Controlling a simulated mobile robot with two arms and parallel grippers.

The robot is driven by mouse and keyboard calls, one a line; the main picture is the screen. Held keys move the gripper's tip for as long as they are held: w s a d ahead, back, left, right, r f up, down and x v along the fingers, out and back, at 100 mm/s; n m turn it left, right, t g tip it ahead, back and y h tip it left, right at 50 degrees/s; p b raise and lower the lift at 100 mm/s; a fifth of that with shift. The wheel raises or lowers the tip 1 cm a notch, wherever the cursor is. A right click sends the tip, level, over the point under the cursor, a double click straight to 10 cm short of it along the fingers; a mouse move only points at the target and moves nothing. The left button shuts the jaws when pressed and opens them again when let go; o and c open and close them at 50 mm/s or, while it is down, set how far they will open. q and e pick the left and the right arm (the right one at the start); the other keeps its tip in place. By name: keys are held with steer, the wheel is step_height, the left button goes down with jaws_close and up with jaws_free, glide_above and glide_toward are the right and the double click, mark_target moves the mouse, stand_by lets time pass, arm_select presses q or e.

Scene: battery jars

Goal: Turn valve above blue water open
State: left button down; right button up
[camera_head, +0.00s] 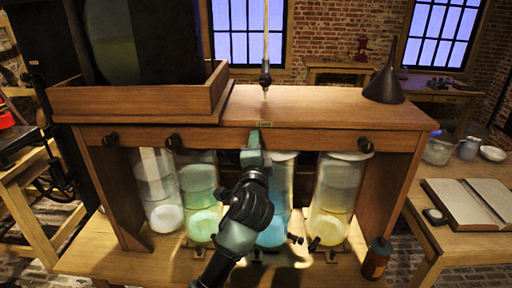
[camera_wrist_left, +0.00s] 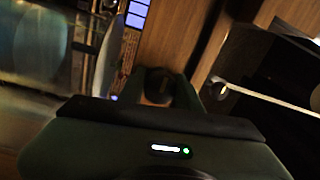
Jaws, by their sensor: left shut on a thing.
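A wooden bench frame holds several glass jars in a row under its front rail (camera_head: 300,140). The jar with blue water (camera_head: 272,230) is third from the left, partly hidden by my left arm. My left gripper (camera_head: 254,138) is at the rail above that jar, shut on the valve there. The gripper hides this valve in the head view; in the left wrist view it shows as a dark knob (camera_wrist_left: 157,86) between the fingers. How far it is turned cannot be told. My right gripper is not in view.
Other dark valves sit on the rail: far left (camera_head: 110,139), above the green jar (camera_head: 174,142) and above the yellow jar (camera_head: 365,145). A funnel (camera_head: 385,84) stands on the top. A brown bottle (camera_head: 376,259) stands at the front right.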

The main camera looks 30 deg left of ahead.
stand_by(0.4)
arm_select(q)
steer(key=c, duration=1)
jaws_free()
